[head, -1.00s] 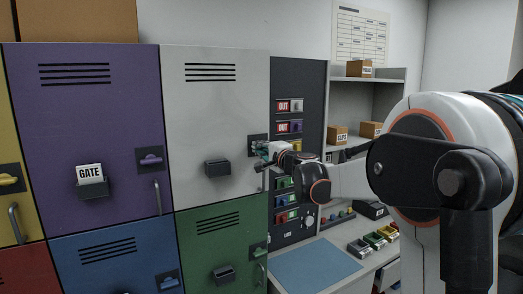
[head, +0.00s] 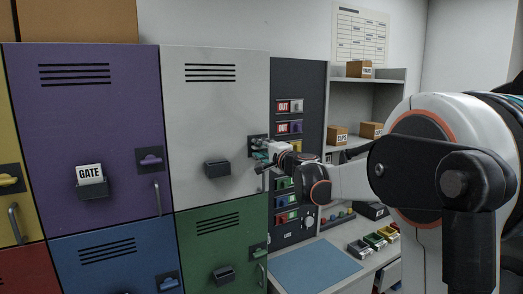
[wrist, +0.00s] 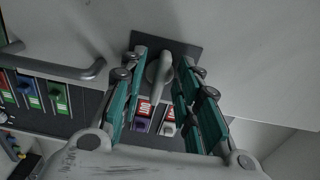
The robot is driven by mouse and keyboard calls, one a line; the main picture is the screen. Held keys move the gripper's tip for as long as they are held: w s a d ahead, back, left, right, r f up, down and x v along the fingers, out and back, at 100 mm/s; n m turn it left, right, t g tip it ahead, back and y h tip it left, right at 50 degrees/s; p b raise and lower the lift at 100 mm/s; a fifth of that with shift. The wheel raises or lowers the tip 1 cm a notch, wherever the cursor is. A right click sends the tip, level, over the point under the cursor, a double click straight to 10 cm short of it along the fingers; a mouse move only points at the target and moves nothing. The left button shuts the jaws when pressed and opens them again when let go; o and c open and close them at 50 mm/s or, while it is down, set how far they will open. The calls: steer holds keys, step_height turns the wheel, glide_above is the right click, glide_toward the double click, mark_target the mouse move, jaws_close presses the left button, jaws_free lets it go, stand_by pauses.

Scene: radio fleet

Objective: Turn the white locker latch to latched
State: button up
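The white locker (head: 210,115) is the upper right door of the locker block in the head view. Its dark latch plate (head: 256,140) is at the door's right side; the latch is mostly hidden there by my gripper (head: 262,156). In the wrist view the pale latch handle (wrist: 159,72) stands out from its dark plate (wrist: 183,47). My gripper (wrist: 160,66) has its teal fingers on either side of the handle, with a visible gap on each side. The fingers are open, and I cannot see them touch the handle.
A grey door handle (wrist: 75,72) lies beside the fingers in the wrist view. A dark panel (head: 313,100) with coloured switches stands right of the white locker.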

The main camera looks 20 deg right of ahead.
steer(key=s, duration=1.2)
steer(key=shift+d, duration=0.45)
